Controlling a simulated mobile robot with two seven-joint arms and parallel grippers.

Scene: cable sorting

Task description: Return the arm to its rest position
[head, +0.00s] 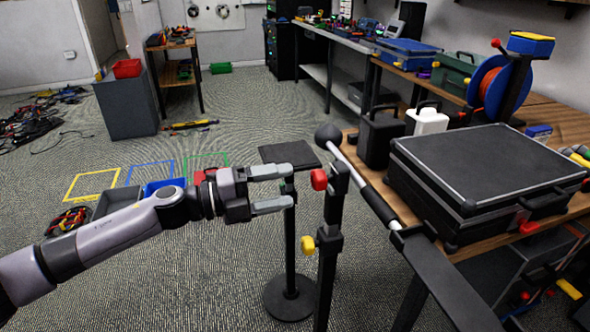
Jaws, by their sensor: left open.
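My left arm comes in from the left at mid-height, reaching right over the floor. Its gripper (270,189) is open, with the two fingers apart and nothing seen between them. The fingertips are in front of a dark stand with a round base (290,297) and a flat black top (290,153). I cannot tell whether they touch it. My right gripper is not in view.
Just right of the gripper stands a black post with red and yellow knobs (308,246). A wooden bench at right holds a large black case (484,170). Coloured floor squares, a blue bin (165,187) and a cable coil (67,221) lie left. Open floor shows lower left.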

